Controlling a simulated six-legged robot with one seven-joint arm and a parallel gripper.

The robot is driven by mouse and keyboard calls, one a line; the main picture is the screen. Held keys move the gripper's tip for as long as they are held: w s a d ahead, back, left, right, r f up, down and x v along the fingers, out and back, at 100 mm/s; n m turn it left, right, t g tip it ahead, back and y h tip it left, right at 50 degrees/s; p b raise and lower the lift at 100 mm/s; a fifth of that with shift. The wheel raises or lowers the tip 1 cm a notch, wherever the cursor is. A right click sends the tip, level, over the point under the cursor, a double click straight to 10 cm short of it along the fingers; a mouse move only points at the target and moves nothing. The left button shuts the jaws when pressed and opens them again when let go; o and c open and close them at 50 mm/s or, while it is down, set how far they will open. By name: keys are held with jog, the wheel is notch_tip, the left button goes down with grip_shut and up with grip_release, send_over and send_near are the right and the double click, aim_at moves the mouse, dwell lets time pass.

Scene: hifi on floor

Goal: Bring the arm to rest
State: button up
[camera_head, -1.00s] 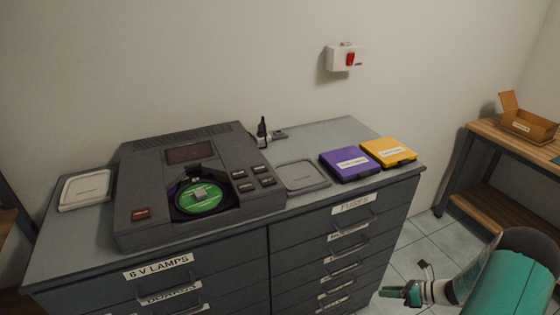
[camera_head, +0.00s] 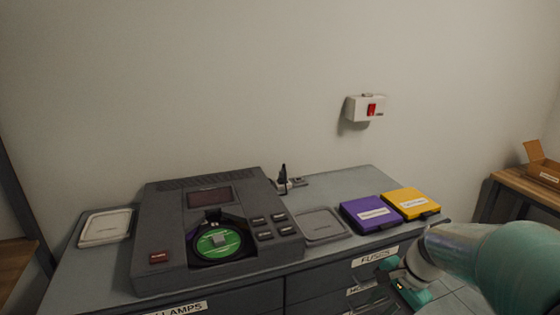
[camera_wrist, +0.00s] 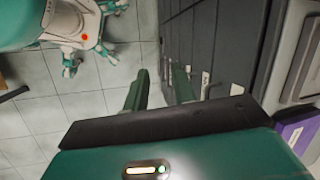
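My arm is at the lower right of the head view, with my gripper (camera_head: 385,290) low in front of the drawer fronts of the grey cabinet (camera_head: 80,275). In the wrist view my gripper (camera_wrist: 160,74) has its two green fingers apart, with floor tiles and a bit of cabinet behind them and nothing between. The cabinet's drawer fronts (camera_wrist: 212,50) stand just right of the fingers there. Whether the gripper touches the cabinet cannot be told.
On the cabinet are a dark player (camera_head: 160,215) with a green disc (camera_head: 217,241), two pale trays (camera_head: 105,228) (camera_head: 322,226), a purple case (camera_head: 371,214) and a yellow case (camera_head: 411,203). A wooden bench (camera_head: 525,188) with an open box (camera_head: 543,171) stands right. A red-switch box (camera_head: 366,108) is on the wall.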

jog(key=s+a+r+n+t+h, duration=0.2)
jog(key=s+a+r+n, duration=0.1)
jog(key=s+r+n, duration=0.2)
jog(key=s+a+r+n+t+h, duration=0.2)
jog(key=s+a+r+n, duration=0.2)
jog(key=s+n, duration=0.3)
jog(key=shift+s+r, duration=0.75)
jog(key=shift+s, duration=0.05)
